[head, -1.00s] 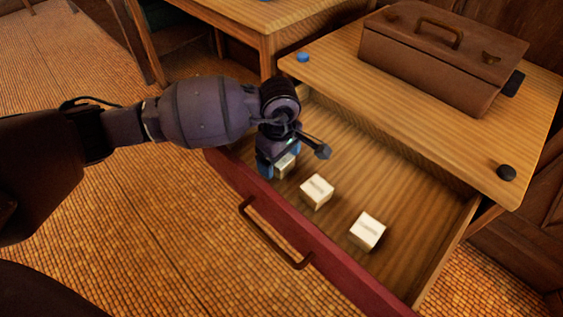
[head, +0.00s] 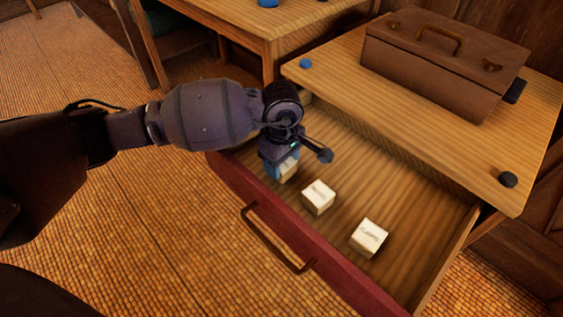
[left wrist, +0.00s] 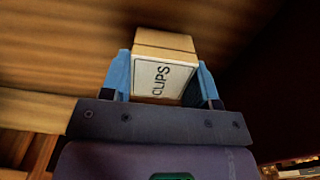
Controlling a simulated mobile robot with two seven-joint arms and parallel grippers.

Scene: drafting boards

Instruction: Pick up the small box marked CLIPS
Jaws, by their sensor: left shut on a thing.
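The small box marked CLIPS (left wrist: 162,75) is between the blue fingers of my left gripper (left wrist: 162,85) in the left wrist view. Its white label reads CLIPS and faces the camera. In the head view the left gripper (head: 279,171) is over the left end of the open drawer, shut on this box (head: 288,170), which is partly hidden by the fingers. Whether the box touches the drawer floor I cannot tell. My right gripper is in neither view.
Two similar pale boxes, a middle one (head: 318,196) and a right one (head: 369,238), sit in the open drawer (head: 405,215) with a red front. A brown case (head: 440,65) and dark round knob (head: 508,180) are on the desk top (head: 420,120) above.

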